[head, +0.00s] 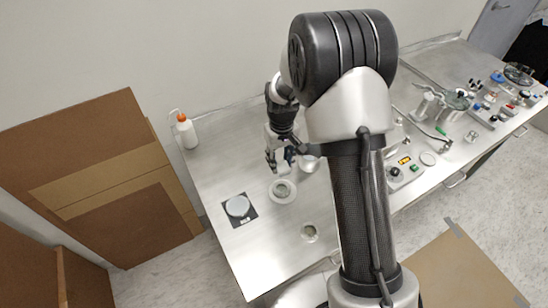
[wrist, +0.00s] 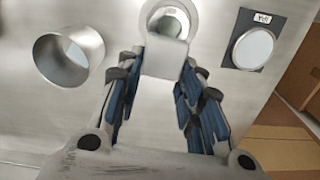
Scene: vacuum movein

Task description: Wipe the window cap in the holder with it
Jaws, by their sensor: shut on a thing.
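My gripper (head: 279,160) points down over the left part of the steel bench. In the wrist view its blue-padded fingers (wrist: 160,62) are shut on a pale, block-shaped thing, seemingly a folded wipe (wrist: 165,58). The holder, a round white ring (head: 283,198), sits on the bench just below my gripper, with a greyish round window cap (head: 282,188) in its middle. In the wrist view the holder (wrist: 147,18) lies just beyond the wipe, which hides its near edge. The cap (wrist: 172,18) shows partly there. I cannot tell whether the wipe touches it.
An open metal cylinder (wrist: 85,48) stands close beside the holder. A black square pad (head: 228,217) bears a pale round disc (head: 238,206). A small round dish (head: 309,232) is near the front edge. An orange-capped bottle (head: 187,133) stands at the back left.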

